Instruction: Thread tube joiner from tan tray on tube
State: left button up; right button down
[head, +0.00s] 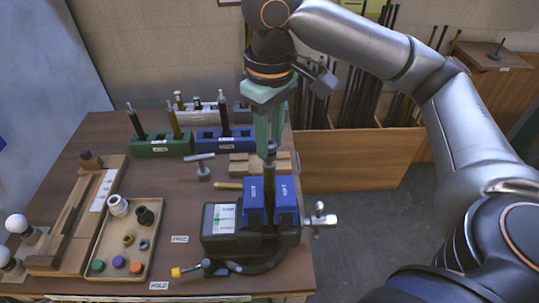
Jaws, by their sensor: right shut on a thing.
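My right gripper (271,147) comes down from above with its green fingers close together. It is shut on a small dark piece, probably the tube joiner, mostly hidden by the fingers. Directly below, a dark upright tube (269,172) stands between the blue jaws of the vise (219,243). The piece is at the tube's top end; I cannot tell whether it is around the tube or just above it. The tan tray (108,238) at the left holds several small parts, among them a white ring (117,205) and a black socket (144,216). My left gripper is not in view.
Behind the vise are a green rack (160,146) and a blue rack (222,141) with upright rods. A wooden block (245,166) and a small hammer-like tool (202,168) lie nearer. The vise handle (319,218) sticks out past the table's right edge.

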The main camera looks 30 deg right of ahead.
jog(key=shift+s+f+m, duration=0.1)
jog(key=shift+f+m, duration=0.05)
jog(key=shift+m, duration=0.5)
jog(key=shift+s+f+m, duration=0.1)
jog(key=shift+f+m, duration=0.05)
jog(key=shift+m, duration=0.5)
jog(key=m, duration=0.6)
jog(key=shift+w+m, duration=0.1)
jog(key=shift+m, duration=0.3)
jog(key=shift+f, duration=0.1)
jog(key=m, duration=0.2)
jog(key=shift+a+m, duration=0.1)
jog(key=shift+m, duration=0.2)
jog(key=m, duration=0.4)
